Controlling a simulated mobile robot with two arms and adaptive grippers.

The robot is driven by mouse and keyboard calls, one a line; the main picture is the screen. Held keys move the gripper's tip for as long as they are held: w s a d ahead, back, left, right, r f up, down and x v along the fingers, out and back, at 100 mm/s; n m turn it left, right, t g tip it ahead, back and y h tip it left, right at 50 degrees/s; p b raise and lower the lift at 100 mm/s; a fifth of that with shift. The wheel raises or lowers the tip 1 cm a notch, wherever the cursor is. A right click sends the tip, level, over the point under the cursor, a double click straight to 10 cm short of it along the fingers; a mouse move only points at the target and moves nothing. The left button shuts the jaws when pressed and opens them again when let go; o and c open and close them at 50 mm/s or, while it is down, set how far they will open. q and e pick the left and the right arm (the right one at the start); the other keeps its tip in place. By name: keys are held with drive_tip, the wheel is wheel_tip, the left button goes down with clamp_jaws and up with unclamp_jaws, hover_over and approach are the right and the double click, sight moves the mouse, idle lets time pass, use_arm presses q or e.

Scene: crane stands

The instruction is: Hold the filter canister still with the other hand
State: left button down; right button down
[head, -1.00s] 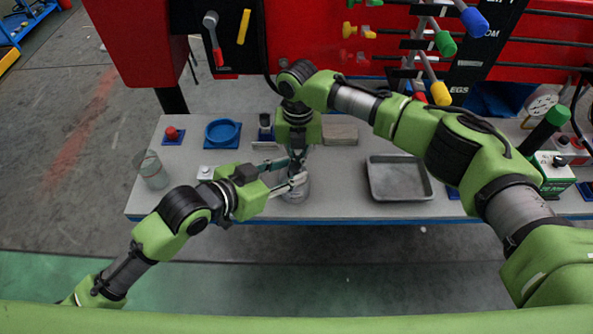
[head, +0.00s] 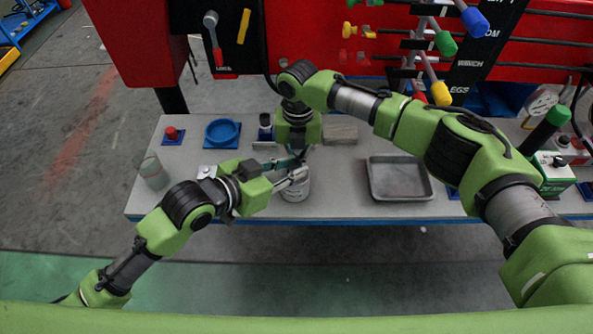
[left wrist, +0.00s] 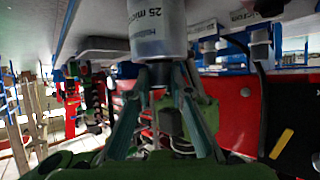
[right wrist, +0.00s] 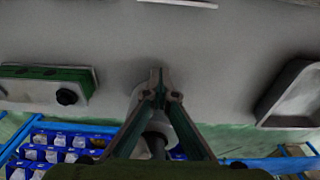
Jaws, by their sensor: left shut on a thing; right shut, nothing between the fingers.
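The filter canister (head: 296,191) is a pale grey cylinder near the table's front edge, upright. In the left wrist view the canister (left wrist: 158,28) shows its "25 micron" label. My left gripper (head: 299,173) reaches in from the left and is shut on the canister's upper part; its fingertips (left wrist: 160,72) meet it in the left wrist view. My right gripper (head: 297,157) points down just behind and above the canister, partly overlapped by the left fingers. In the right wrist view its fingertips (right wrist: 160,85) are together and hold nothing.
A grey metal tray (head: 399,196) lies to the right on the table (head: 345,205). A blue round dish (head: 222,131), a red knob (head: 171,133) and a clear beaker (head: 152,171) stand to the left. The table between canister and tray is clear.

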use_arm(q)
drive_tip(key=shift+r, duration=2.4)
drive_tip(key=shift+w+d+r, duration=0.1)
drive_tip(key=shift+r, duration=1.2)
use_arm(e)
drive_tip(key=shift+s+f, duration=0.1)
drive_tip(key=shift+f, duration=0.1)
use_arm(q)
drive_tip(key=shift+r, duration=0.35)
use_arm(e)
drive_tip(key=shift+d, duration=0.1)
use_arm(q)
drive_tip(key=c, duration=1.9)
unclamp_jaws()
drive_tip(key=shift+o, duration=0.7)
drive_tip(key=shift+f+v, duration=0.15)
drive_tip(key=shift+v, duration=1.05)
drive_tip(key=shift+f+v, duration=0.15)
drive_tip(key=shift+v, duration=1.1)
use_arm(e)
drive_tip(key=shift+r, duration=0.2)
